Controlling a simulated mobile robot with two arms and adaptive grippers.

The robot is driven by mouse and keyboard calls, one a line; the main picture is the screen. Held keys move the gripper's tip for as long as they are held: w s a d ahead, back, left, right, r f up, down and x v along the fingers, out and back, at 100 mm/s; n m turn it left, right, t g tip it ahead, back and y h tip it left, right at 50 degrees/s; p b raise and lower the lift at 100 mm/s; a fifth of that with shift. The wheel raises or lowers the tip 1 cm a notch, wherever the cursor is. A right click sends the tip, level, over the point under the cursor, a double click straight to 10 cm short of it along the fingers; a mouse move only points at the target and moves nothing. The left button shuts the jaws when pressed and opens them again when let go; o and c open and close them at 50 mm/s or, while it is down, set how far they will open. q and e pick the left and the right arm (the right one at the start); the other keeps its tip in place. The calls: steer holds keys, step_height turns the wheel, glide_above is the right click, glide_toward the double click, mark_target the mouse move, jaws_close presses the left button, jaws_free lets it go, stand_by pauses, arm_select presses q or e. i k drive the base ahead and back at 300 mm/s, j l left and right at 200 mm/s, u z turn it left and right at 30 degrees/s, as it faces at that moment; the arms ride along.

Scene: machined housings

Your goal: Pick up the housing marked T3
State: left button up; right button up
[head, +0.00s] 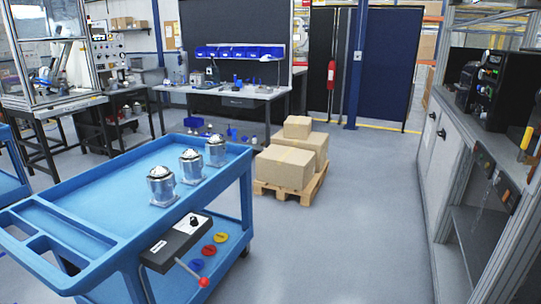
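Three silver machined housings stand upright in a row on the top of a blue cart (100,198). The near housing (161,187) is the largest in view, the middle housing (191,167) stands behind it to the right, and the far housing (216,151) is close to the cart's far right corner. Each has a domed top and seems to stand on a small clear or pale base. Any marking such as T3 is too small to read. Neither of my grippers is in view.
A control box (176,243) with a red-knobbed lever is fixed to the cart's side. Cardboard boxes (286,166) sit on a pallet (291,190) behind the cart. A workbench (228,93) stands at the back and cabinets (440,150) line the right. The grey floor between is clear.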

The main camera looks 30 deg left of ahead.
mark_target(215, 148)
steer(key=i+l, duration=0.1)
steer(key=i, duration=1.6)
steer(key=i+u, duration=0.25)
steer(key=u, duration=0.15)
steer(key=i+l+u, duration=0.35)
steer(key=i+u, duration=0.1)
steer(key=u, duration=0.3)
steer(key=i+l+u, duration=0.2)
steer(key=l+u, duration=0.2)
